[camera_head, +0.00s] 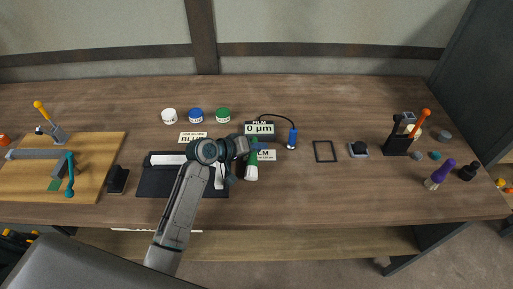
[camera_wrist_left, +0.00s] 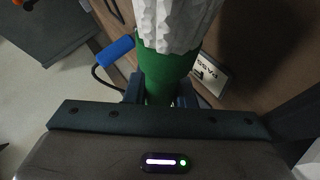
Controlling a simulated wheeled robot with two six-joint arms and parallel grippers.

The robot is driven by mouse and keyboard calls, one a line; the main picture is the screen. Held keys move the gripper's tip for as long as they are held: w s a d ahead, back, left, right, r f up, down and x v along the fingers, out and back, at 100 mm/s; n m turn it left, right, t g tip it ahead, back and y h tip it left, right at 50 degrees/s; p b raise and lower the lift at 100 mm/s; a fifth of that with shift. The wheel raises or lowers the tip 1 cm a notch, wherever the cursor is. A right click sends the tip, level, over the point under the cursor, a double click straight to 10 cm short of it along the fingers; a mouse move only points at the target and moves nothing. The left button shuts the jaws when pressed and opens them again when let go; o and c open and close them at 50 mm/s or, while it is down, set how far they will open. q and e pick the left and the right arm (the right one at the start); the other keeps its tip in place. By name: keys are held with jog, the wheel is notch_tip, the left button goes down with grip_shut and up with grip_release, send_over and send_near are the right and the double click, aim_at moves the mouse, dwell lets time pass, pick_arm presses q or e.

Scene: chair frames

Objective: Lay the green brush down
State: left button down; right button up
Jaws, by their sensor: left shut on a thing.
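The green brush (camera_head: 251,172) has a green handle and pale bristles, and it is just right of the dark mat in the head view. My left gripper (camera_wrist_left: 160,92) is shut on its green handle. In the left wrist view the brush (camera_wrist_left: 168,65) points away from the jaws, with its rough white bristles at the top of the picture. In the head view my left wrist partly covers the area beside the brush. I cannot tell whether the brush touches the table. My right gripper is in neither view.
A dark mat (camera_head: 150,184) lies left of the brush. A gauge display (camera_head: 259,129) reading 0 µm, with a blue probe (camera_head: 292,138) on a cable, stands behind it. A white card (camera_head: 267,155) lies close by. The front table right of the brush is clear.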

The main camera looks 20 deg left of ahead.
pick_arm(q)
jog(key=shift+s+f, duration=0.2)
jog(key=shift+f, duration=0.35)
jog(key=shift+s+f, duration=0.15)
jog(key=shift+f, duration=0.35)
jog(key=c, duration=1.1)
grip_release()
jog(key=shift+c, duration=0.8)
jog(key=shift+o, duration=0.4)
jog(key=shift+s+a+r+p, duration=0.1)
jog(key=shift+a+r+p, duration=0.3)
jog(key=shift+r+p, duration=0.4)
jog(key=shift+o, duration=0.6)
jog(key=shift+s+a+r+p, duration=0.2)
jog(key=shift+p, duration=0.35)
jog(key=shift+s+a+r+p, duration=0.3)
jog(key=shift+a+r+p, duration=0.1)
jog(key=shift+r+p, duration=0.35)
jog(key=shift+s+a+r+p, duration=0.3)
jog(key=shift+a+r+p, duration=0.1)
jog(key=shift+r+p, duration=0.3)
jog(key=shift+r, duration=0.2)
